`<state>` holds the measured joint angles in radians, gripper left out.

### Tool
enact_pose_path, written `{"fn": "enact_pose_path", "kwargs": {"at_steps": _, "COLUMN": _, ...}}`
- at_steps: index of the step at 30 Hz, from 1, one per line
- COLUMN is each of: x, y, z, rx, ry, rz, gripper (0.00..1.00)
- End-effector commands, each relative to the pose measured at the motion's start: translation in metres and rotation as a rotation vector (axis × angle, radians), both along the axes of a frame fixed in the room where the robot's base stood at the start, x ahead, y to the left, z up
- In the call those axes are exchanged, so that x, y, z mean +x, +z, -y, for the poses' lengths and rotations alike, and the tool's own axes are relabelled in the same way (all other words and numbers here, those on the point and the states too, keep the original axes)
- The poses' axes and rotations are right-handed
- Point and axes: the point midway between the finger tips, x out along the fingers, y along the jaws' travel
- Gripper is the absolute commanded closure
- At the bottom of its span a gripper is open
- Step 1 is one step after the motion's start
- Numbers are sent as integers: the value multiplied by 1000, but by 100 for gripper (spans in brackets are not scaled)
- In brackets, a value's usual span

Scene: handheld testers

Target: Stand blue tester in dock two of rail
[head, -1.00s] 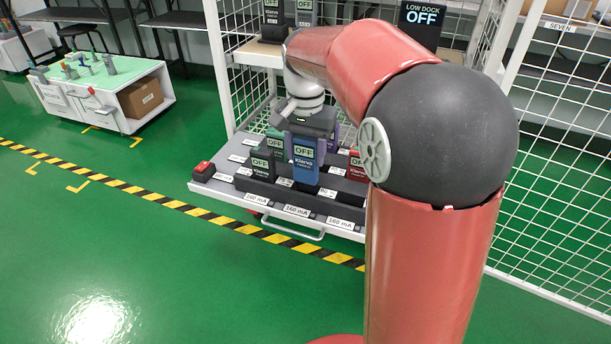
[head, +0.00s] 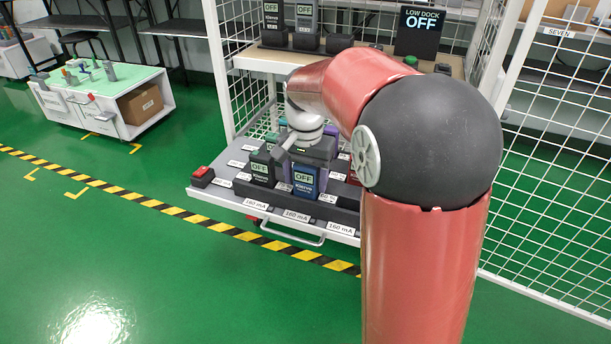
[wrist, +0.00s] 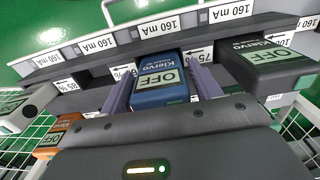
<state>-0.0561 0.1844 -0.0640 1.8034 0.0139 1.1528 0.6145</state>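The blue tester (head: 306,182) is upright at the middle of the front dark rail (head: 344,215), in line with the middle 160 mA label (head: 296,216). In the wrist view the blue tester (wrist: 160,80) shows an OFF screen and sits between my gripper's two purple-grey fingers (wrist: 161,88), which lie close along both sides. My gripper (head: 312,150) is above it in the head view. The tester's lower end meets the rail; I cannot tell whether it is fully seated.
A dark tester (head: 262,168) stands just left of the blue one; it also shows in the wrist view (wrist: 268,60). An orange tester (wrist: 70,125) is behind. A red button box (head: 202,176) sits at the tray's left corner. An upper shelf holds more testers and a LOW DOCK OFF sign (head: 421,30).

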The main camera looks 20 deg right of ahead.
Motion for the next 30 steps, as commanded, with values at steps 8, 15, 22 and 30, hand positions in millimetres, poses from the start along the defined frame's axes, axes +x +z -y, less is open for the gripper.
{"fn": "enact_pose_path", "kwargs": {"at_steps": 8, "x": 0, "y": 0, "z": 0, "rx": 0, "ry": 0, "rz": 0, "gripper": 29}}
{"fn": "enact_pose_path", "kwargs": {"at_steps": 15, "x": 1, "y": 20, "z": 0, "rx": 0, "ry": 0, "rz": 4, "gripper": 29}}
{"fn": "enact_pose_path", "kwargs": {"at_steps": 22, "x": 1, "y": 71, "z": 0, "rx": -1, "ry": 0, "rz": 4, "gripper": 29}}
{"fn": "enact_pose_path", "kwargs": {"at_steps": 30, "x": 0, "y": 114, "z": 0, "rx": -1, "ry": -1, "rz": 0, "gripper": 29}}
